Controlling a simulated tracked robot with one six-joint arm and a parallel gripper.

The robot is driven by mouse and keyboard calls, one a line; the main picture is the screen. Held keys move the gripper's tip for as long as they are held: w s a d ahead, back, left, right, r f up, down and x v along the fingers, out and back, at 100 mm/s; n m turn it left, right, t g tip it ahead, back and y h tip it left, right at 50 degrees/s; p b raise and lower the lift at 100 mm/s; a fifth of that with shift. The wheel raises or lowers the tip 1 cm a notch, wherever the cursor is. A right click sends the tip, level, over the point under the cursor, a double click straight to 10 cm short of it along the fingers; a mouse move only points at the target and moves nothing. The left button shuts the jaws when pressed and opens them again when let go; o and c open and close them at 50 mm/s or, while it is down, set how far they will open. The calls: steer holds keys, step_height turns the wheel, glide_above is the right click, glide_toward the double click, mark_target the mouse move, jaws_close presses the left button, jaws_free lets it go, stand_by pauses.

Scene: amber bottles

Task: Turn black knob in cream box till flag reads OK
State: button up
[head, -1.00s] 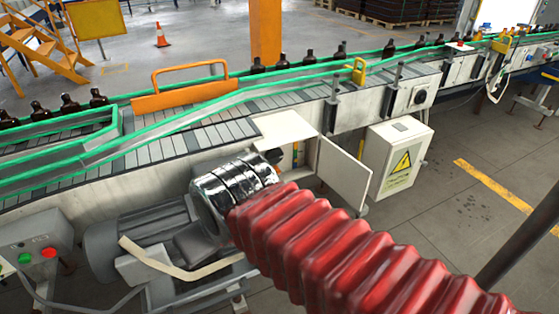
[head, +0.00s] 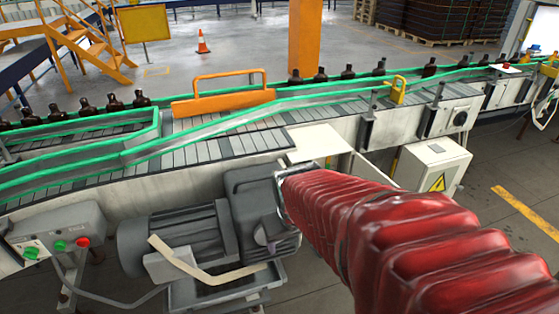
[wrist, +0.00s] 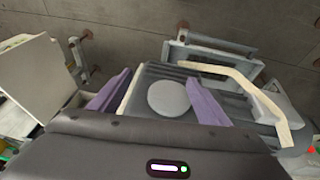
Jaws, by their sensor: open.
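In the head view, the cream box (head: 312,140) is set into the conveyor's side, with its top and part of its front visible. My red-sleeved arm covers most of its opening, and I see no black knob or flag inside. A pale panel (wrist: 32,80) at the left of the wrist view looks like its open door. My gripper (wrist: 158,80) is open and empty, its two purple fingers apart. In the wrist view it faces the grey motor unit and a round grey disc (wrist: 168,98) shows between the fingers. In the head view my arm hides most of it.
The grey motor (head: 175,240) with a cream bent bar stands below the conveyor (head: 240,145). A button box (head: 60,235) is at left. A cream cabinet with a warning sign (head: 433,165) stands at right. A black round dial (head: 460,117) is on the conveyor side. Bottles line the belt.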

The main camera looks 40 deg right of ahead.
steer(key=w+d+f+n+t+h, duration=0.1)
steer(key=d+f+n+t+h, duration=0.15)
steer(key=d+f, duration=1.7)
steer(key=w+r+n+t, duration=0.2)
steer(key=w+r+t, duration=0.1)
steer(key=r+t, duration=0.3)
steer(key=w+r+n+t, duration=0.2)
steer(key=w+r+t, duration=0.2)
steer(key=r+t, duration=0.2)
steer(key=shift+r+n, duration=0.35)
steer(key=shift+r, duration=0.45)
steer(key=shift+h, duration=0.25)
steer(key=x, duration=1.4)
